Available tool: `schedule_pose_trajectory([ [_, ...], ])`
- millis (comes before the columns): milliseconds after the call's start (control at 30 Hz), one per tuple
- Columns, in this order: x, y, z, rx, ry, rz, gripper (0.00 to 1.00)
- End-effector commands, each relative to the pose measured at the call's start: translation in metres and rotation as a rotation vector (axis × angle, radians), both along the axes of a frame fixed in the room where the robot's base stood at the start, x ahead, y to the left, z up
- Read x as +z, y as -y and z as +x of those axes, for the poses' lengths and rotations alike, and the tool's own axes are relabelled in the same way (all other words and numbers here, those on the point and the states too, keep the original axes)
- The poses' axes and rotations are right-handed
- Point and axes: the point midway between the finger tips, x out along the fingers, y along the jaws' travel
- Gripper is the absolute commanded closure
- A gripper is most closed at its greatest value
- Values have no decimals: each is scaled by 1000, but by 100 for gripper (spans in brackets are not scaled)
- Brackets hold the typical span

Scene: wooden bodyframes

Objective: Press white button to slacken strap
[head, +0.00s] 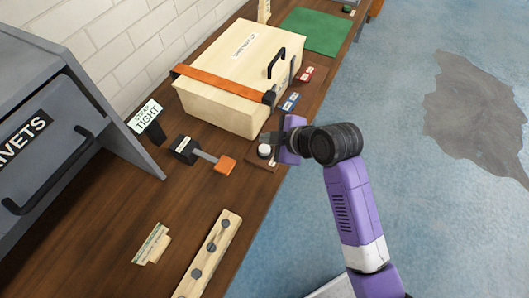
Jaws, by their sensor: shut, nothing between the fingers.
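The white button (264,150) sits on a small base at the bench's right edge, in front of the wooden box. My gripper (268,137) is shut and empty, right by the button on its far side. I cannot tell whether it touches the button. The orange strap (223,84) runs across the wooden box (225,105) to a dark buckle (269,97) on its right side. A small sign (145,115) on a dark stand reads "STRAP TIGHT".
A red block (305,75) and a blue block (290,101) lie beside the box. A grey cabinet (50,120) stands at left. A pegged wooden strip (212,252) lies in front.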

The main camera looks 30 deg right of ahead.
Motion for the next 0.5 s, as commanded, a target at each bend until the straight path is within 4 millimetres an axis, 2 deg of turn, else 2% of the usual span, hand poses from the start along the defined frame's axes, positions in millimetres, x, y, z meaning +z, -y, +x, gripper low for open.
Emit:
schedule_pose_trajectory([
  [33, -9, 0, 0, 1, 1, 1, 100],
  [133, -15, 0, 0, 0, 1, 0, 100],
  [500, -17, 0, 0, 1, 1, 1, 100],
])
